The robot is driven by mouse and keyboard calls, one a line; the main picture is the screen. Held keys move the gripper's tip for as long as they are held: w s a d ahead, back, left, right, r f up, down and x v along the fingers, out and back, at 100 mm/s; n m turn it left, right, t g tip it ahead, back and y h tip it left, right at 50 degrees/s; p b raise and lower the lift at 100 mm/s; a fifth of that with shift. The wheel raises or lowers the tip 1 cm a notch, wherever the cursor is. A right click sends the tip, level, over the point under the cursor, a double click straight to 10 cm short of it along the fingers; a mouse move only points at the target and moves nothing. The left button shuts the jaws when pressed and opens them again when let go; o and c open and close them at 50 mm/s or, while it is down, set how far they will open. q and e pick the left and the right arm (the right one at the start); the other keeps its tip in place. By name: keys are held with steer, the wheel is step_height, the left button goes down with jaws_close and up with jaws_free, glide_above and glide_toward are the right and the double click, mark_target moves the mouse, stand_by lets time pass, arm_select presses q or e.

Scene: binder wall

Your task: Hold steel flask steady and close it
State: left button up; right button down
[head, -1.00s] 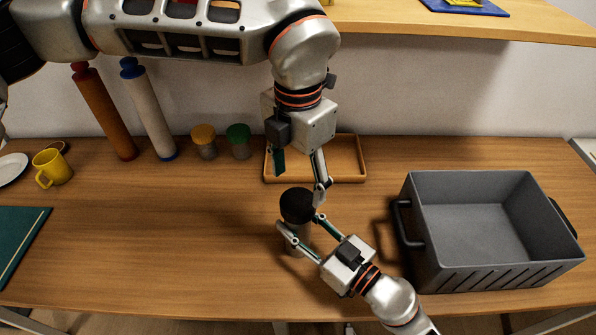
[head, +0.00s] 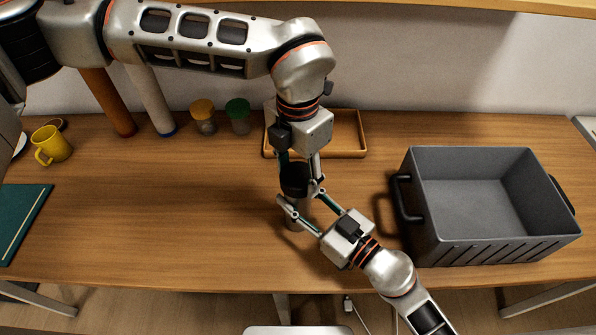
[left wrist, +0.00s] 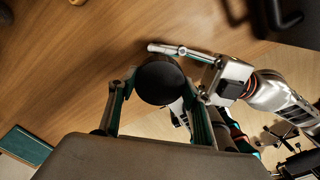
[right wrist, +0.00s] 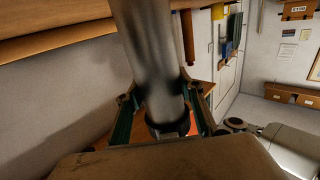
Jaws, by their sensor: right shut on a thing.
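The steel flask (head: 294,218) stands upright on the table with a round black lid (head: 294,178) at its top. Whether the lid is seated cannot be told. My right gripper (head: 301,195) is shut on the flask from the front right, with a finger on each side. In the right wrist view the grey flask body (right wrist: 150,65) fills the space between the fingers. My left gripper (head: 300,174) points down over the lid, its fingers open on either side of it. In the left wrist view the lid (left wrist: 160,80) lies between the fingertips, apparently without firm contact.
A grey crate (head: 500,247) stands to the right. A wooden tray (head: 352,154) lies behind my left gripper. Yellow- and green-lidded jars (head: 238,117), a yellow mug (head: 51,146) and a teal book (head: 20,220) are to the left. The table's left middle is clear.

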arm_select(q)
steer(key=shift+c, duration=0.2)
steer(key=o, duration=1.3)
step_height(320, 180, up, 12)
arm_select(e)
steer(key=c, duration=1.2)
jaws_free()
steer(key=shift+c, duration=0.2)
